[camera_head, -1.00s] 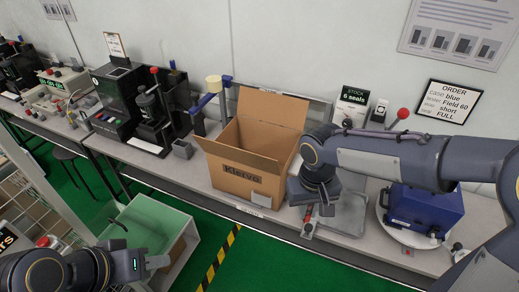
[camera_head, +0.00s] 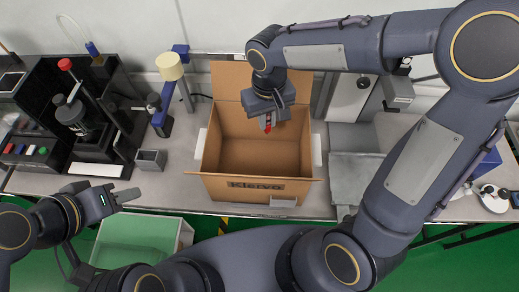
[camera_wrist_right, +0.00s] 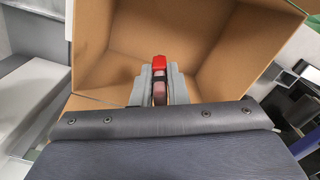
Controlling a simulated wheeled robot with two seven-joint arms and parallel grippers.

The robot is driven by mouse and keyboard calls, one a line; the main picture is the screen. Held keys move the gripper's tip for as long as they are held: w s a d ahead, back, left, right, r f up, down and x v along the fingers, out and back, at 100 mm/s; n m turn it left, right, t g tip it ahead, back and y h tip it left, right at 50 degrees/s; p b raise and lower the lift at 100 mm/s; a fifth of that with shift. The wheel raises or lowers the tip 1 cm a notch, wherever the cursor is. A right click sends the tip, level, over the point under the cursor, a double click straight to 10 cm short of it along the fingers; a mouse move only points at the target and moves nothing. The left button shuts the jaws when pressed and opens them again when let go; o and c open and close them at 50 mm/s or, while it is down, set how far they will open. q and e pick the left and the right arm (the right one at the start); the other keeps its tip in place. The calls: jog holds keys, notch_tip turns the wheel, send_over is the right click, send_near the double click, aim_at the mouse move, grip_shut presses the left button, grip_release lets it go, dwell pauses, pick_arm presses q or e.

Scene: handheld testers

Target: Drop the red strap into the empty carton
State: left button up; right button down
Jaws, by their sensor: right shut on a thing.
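The empty carton (camera_head: 257,188) is an open brown box marked "Klervo" on the bench. It also fills much of the right wrist view (camera_wrist_right: 120,35), and its inside looks bare. My right gripper (camera_head: 268,124) is over the carton's opening, towards its back. It is shut on the red strap (camera_head: 267,127). In the right wrist view the strap's red end (camera_wrist_right: 159,63) sticks out between the fingers (camera_wrist_right: 159,90), with a dark part between them. My left gripper (camera_head: 124,198) is at the left, over the bench's front edge, with nothing seen in it; its jaw gap is unclear.
A small grey bin (camera_head: 150,160) and a black press (camera_head: 85,115) stand left of the carton. A grey tray (camera_head: 352,170) lies to its right. A green-lined bin (camera_head: 135,242) is below the bench front. The carton's back flap (camera_head: 235,80) stands up.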

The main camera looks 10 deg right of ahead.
jog(key=f+b, duration=0.1)
jog(key=f, duration=0.1)
jog(key=f+b, duration=0.1)
jog(key=shift+w+a+f, duration=0.2)
jog(key=shift+f, duration=0.2)
jog(key=shift+f+b, duration=0.35)
jog(key=shift+b, duration=0.1)
jog(key=c, duration=1.3)
grip_release()
jog(key=shift+c, duration=0.2)
jog(key=shift+r, duration=0.15)
notch_tip(320, 180, up, 8)
jog(key=shift+f, duration=0.2)
